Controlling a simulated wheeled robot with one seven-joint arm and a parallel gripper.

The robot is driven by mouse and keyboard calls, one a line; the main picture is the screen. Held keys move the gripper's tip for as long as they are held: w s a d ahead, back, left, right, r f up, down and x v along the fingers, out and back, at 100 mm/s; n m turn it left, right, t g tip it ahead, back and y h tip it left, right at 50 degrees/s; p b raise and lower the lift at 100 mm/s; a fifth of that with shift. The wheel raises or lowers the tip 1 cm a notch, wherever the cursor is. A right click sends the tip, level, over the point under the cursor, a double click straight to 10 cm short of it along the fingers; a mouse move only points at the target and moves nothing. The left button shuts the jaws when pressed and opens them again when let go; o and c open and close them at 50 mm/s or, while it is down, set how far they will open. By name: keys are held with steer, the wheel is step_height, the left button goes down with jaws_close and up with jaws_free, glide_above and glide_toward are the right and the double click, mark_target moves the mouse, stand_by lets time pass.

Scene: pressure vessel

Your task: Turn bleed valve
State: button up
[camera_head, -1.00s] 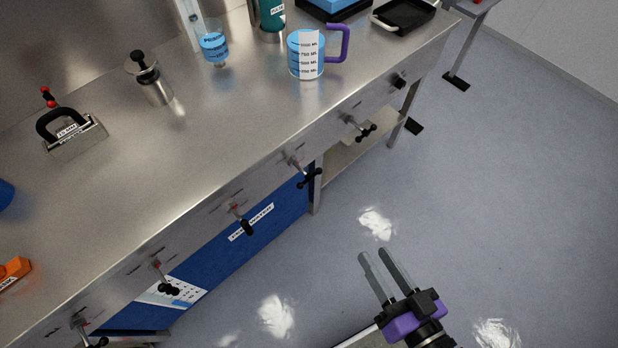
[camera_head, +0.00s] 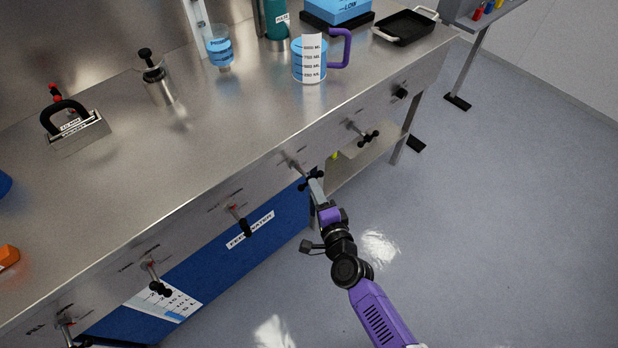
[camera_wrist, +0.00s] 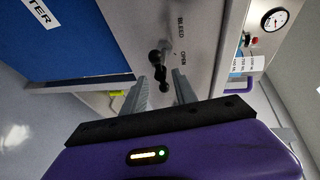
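The bleed valve has a black knobbed handle (camera_wrist: 157,62) on a steel panel marked BLEED and OPEN in the wrist view. In the head view its handle (camera_head: 308,180) sticks out from the bench's front face, at the end of a metal stem. My gripper (camera_wrist: 160,78) is open, with one grey finger on each side of the handle's lower part in the wrist view. I cannot tell whether either finger touches it. In the head view my gripper (camera_head: 317,187) is at the handle and partly covers it.
Other valves stick out along the same front face, one to the left (camera_head: 246,228) and one to the right (camera_head: 368,136). A blue panel marked FEEDWATER (camera_head: 262,237) lies below. The floor (camera_head: 480,240) to the right is clear.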

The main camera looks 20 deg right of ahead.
mark_target(304, 174)
steer(key=w+f+b, duration=0.1)
steer(key=w, duration=0.6)
steer(key=shift+w+d+f, duration=0.15)
steer(key=shift+w+d, duration=0.1)
steer(key=shift+d, duration=0.1)
steer(key=shift+s+f, duration=0.1)
steer(key=shift+f, duration=0.05)
jaws_close()
